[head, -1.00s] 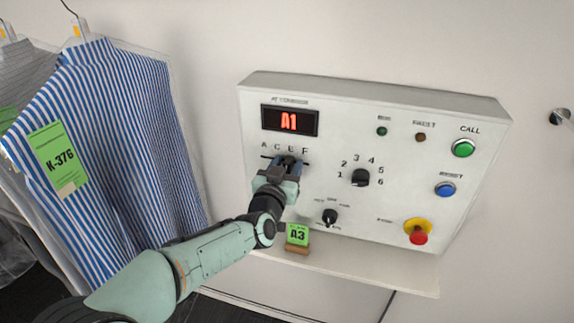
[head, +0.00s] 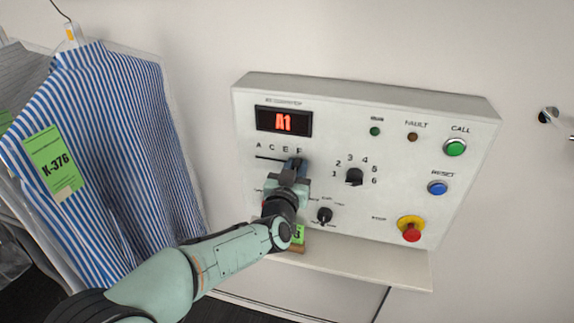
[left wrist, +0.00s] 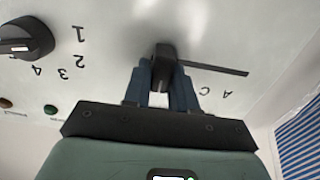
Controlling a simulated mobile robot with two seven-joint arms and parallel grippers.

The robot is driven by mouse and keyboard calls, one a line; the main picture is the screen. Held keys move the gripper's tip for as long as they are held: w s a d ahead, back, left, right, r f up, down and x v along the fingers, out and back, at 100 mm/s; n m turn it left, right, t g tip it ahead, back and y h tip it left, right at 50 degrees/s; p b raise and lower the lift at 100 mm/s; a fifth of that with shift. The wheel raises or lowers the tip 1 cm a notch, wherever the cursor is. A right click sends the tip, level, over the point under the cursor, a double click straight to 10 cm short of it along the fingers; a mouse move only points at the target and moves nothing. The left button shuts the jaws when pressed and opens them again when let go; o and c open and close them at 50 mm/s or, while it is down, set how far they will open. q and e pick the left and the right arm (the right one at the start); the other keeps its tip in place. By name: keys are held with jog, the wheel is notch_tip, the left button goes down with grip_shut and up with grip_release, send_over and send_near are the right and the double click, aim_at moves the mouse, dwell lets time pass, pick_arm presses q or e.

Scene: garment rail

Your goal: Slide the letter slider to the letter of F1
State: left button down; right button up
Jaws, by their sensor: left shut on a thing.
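The letter slider's slot (head: 268,157) runs under the letters A, C, E and F on the control box (head: 400,140). My left gripper (head: 294,172) is shut on the dark slider knob, below the F at the slot's right end. In the left wrist view, the slider knob (left wrist: 163,55) sits between the two blue fingers of my left gripper (left wrist: 162,82), with bare slot stretching towards A and C. In the head view the gripper mostly hides the knob. My right gripper is not in view.
The black number knob (head: 354,177) and a smaller knob (head: 325,215) are close right of my gripper. Green (head: 455,147), blue (head: 438,188) and red (head: 411,233) buttons stand further right. A green card (head: 298,233) is partly hidden by my arm. A striped shirt (head: 120,150) hangs left.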

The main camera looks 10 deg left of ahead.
pick_arm(q)
jog(key=shift+d, duration=0.3)
jog(key=c, duration=1)
grip_release()
jog(key=shift+d, duration=0.1)
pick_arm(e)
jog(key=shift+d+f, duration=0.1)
pick_arm(q)
jog(key=shift+s, duration=0.15)
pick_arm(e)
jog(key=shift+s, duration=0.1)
pick_arm(q)
jog(key=s+b, duration=0.1)
jog(key=s, duration=1.2)
jog(key=shift+a, duration=0.3)
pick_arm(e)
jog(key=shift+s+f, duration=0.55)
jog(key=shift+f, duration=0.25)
